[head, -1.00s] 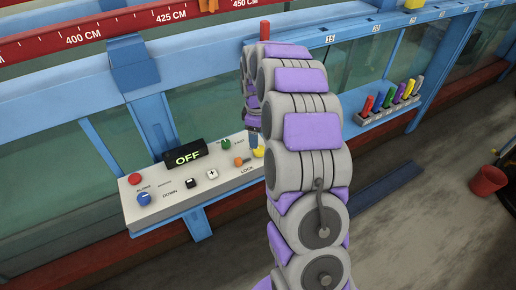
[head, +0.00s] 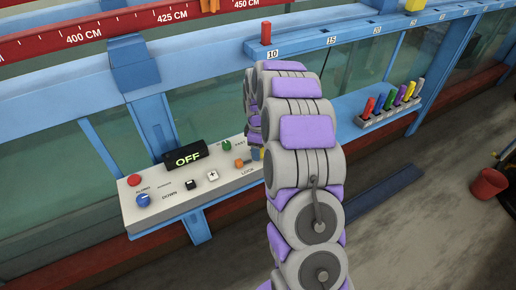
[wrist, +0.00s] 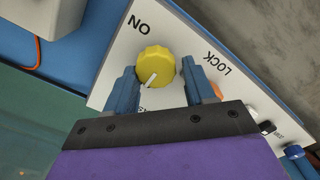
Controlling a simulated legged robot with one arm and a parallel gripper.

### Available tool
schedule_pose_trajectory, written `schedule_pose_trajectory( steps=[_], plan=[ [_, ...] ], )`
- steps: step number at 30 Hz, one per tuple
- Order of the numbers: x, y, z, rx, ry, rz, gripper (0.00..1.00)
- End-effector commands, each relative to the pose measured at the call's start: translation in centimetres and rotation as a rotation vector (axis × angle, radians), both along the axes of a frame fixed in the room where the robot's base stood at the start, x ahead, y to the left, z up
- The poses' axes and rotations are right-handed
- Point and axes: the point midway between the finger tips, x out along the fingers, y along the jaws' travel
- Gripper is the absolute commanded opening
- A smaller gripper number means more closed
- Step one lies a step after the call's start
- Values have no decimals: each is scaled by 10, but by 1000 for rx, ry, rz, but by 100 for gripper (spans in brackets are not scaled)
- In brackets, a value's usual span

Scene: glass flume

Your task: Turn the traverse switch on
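The traverse switch appears to be the yellow knob (wrist: 156,66) on the white control panel (wrist: 112,82) in the wrist view. Its white pointer line points down-left, away from the printed ON at its upper left; the label below it is mostly hidden by my gripper. My gripper (wrist: 159,70) is open, with one blue fingertip on each side of the knob. I cannot tell whether the fingers touch it. In the head view my arm largely hides the knob and gripper. The black display (head: 187,155) on the panel reads OFF in lit letters.
The panel also carries a red button (head: 134,180), a blue knob (head: 143,200), a green knob (head: 226,145) and an orange knob (head: 239,163), close to my gripper. A rack of coloured handles (head: 390,110) and a red bucket (head: 488,184) stand at the right.

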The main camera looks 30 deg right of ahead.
Motion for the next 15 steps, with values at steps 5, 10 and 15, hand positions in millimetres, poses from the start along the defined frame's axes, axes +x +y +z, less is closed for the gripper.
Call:
schedule_pose_trajectory(
  steps=[5, 10, 15],
  plan=[
    [0, -2, 0, 1, 0, -1, 36],
    [1, -1, 0, -3, -2, -1, 20],
    [1, 0, 1, -2, -2, -4, 15]
  ],
)
